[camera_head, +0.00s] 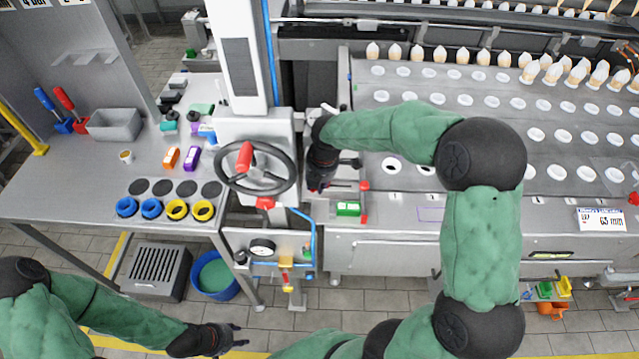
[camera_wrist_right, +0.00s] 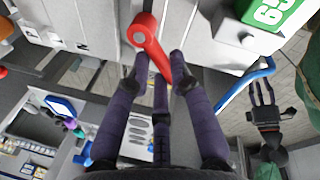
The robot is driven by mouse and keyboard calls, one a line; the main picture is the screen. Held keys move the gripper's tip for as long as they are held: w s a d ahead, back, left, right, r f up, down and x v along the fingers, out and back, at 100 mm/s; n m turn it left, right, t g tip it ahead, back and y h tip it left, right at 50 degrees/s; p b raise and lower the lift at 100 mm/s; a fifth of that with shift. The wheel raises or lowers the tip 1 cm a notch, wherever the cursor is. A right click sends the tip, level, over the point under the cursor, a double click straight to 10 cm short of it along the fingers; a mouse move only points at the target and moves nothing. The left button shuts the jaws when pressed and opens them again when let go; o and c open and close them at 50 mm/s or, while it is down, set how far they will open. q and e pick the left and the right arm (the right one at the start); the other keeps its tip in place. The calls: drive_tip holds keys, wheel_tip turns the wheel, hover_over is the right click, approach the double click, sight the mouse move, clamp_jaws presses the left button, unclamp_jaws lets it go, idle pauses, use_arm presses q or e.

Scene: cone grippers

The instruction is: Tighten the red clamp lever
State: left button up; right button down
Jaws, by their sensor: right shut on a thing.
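The red clamp lever (camera_wrist_right: 148,42) shows in the right wrist view, with a round hub at its upper end and its arm slanting down between my dark fingers. My right gripper (camera_wrist_right: 160,72) is shut on the lower part of this arm.
The black handwheel (camera_head: 255,167) stands close on the left. A blue hose (camera_head: 313,232) runs below. Rows of white cups fill the machine deck (camera_head: 450,125).

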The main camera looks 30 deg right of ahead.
drive_tip(key=m, duration=0.2)
drive_tip(key=w+m, duration=0.1)
drive_tip(key=m, duration=0.1)
drive_tip(key=shift+w+h, duration=0.2)
drive_tip(key=shift+h, duration=0.2)
drive_tip(key=m, duration=0.2)
drive_tip(key=w+m, duration=0.1)
drive_tip(key=m, duration=0.1)
drive_tip(key=shift+d+m+h, duration=0.15)
drive_tip(key=shift+m+h, duration=0.15)
drive_tip(key=shift+h, duration=0.1)
drive_tip(key=shift+w, duration=0.1)
drive_tip(key=c, duration=1.1)
unclamp_jaws()
drive_tip(key=v, duration=1.2)
drive_tip(key=shift+w, duration=0.25)
drive_tip(key=shift+r, duration=0.15)
